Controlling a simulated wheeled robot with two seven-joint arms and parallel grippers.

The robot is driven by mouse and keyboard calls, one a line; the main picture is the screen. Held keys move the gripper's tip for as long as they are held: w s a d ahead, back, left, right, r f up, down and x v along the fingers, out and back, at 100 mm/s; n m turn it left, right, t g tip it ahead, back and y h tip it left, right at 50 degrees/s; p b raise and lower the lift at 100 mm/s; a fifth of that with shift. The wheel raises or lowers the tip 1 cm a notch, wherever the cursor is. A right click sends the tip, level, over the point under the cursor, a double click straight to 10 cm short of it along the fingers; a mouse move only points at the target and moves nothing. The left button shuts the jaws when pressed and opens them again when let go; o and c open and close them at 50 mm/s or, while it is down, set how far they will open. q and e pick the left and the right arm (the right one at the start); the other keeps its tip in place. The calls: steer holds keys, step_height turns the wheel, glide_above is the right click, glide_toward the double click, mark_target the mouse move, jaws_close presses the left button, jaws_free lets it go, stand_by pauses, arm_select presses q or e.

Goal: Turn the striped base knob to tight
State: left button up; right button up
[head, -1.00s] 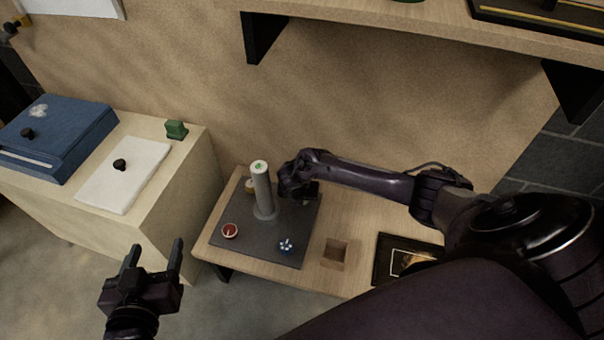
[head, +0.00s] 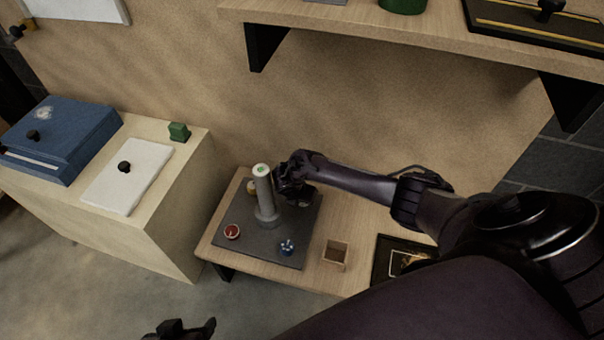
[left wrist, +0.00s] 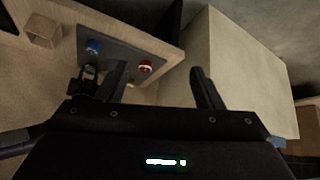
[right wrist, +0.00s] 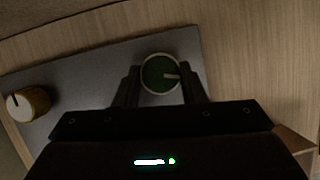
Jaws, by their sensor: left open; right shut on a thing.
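A dark grey base plate (head: 225,252) lies on a low wooden bench, with a grey upright post (head: 265,195) on it. Around the post are a red knob (head: 232,231) with a white mark, a blue knob (head: 287,247) with white dots, and a yellow-brown knob (right wrist: 28,104) with a white top. My right gripper (head: 288,186) is shut on a green knob (right wrist: 160,74) with a pale pointer line, at the plate's far right. No tight marking is legible, and I cannot tell which knob is striped. My left gripper (head: 188,328) is open and empty, low at the picture's bottom edge.
A pale cabinet (head: 180,210) stands left with a blue case (head: 60,140). A shelf (head: 400,30) overhangs the back.

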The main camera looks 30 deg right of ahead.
steer(key=shift+d, duration=0.1)
steer(key=o, duration=1)
steer(key=shift+r, duration=0.25)
arm_select(q)
steer(key=s+a+r+n+g+y+p, duration=0.25)
steer(key=a+g+p, duration=0.25)
steer(key=a+p, duration=0.3)
step_height(320, 180, down, 10)
steer(key=p, duration=0.2)
steer(key=shift+a+t+y, duration=0.35)
steer(key=shift+t, duration=0.05)
arm_select(e)
step_height(320, 180, up, 20)
steer(key=shift+f, duration=0.2)
arm_select(q)
steer(key=shift+m, duration=0.25)
